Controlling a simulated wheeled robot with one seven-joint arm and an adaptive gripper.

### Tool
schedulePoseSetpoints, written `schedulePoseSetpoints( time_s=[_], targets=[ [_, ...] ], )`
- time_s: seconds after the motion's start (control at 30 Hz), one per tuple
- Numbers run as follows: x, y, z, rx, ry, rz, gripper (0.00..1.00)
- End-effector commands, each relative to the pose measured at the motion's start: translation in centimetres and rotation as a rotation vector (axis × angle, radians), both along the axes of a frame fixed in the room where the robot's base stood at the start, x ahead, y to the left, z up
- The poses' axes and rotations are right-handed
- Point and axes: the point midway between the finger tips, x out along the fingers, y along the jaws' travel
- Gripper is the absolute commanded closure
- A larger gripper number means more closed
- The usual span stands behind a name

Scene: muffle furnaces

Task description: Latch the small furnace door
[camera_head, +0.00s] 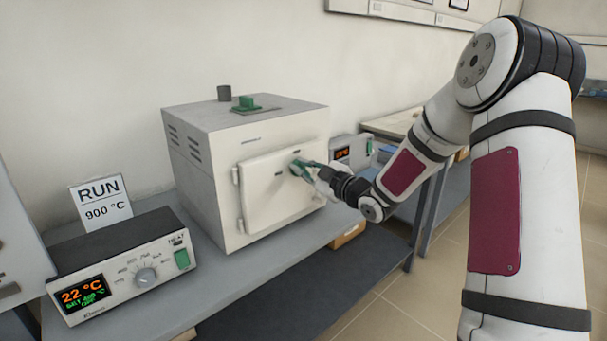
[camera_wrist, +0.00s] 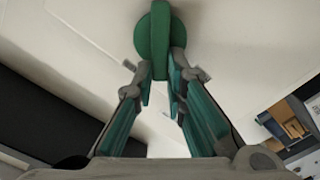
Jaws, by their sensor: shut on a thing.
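The small furnace (camera_head: 215,150) is a pale box on the grey bench. Its door (camera_head: 262,198) faces right and lies against the furnace front. My gripper (camera_head: 304,168) is at the upper right of the door. In the wrist view, my gripper (camera_wrist: 163,84) is shut on the green latch knob (camera_wrist: 153,36), with a fingertip on each side of its lower part. The knob's round head shows above the fingertips and its grip points down in that view. In the head view the fingers largely hide the knob.
A control box (camera_head: 125,268) with a lit display stands left of the furnace, with a "RUN 900 °C" sign (camera_head: 102,202) behind it. A green block (camera_head: 246,103) and a dark cylinder (camera_head: 224,92) sit on the furnace top. Another display unit (camera_head: 350,150) stands behind on the right.

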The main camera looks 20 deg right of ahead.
Motion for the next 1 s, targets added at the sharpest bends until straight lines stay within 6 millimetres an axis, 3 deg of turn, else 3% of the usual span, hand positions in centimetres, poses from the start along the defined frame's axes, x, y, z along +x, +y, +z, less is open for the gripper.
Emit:
schedulePoseSetpoints(
  time_s=[0.6, 1.0],
  targets=[
    [-0.2, 0.8, -1.7, -0.526, -0.177, -0.001, 1.00],
    [-0.3, 0.9, -2.1, -0.751, -0.251, 0.000, 1.00]
  ],
)
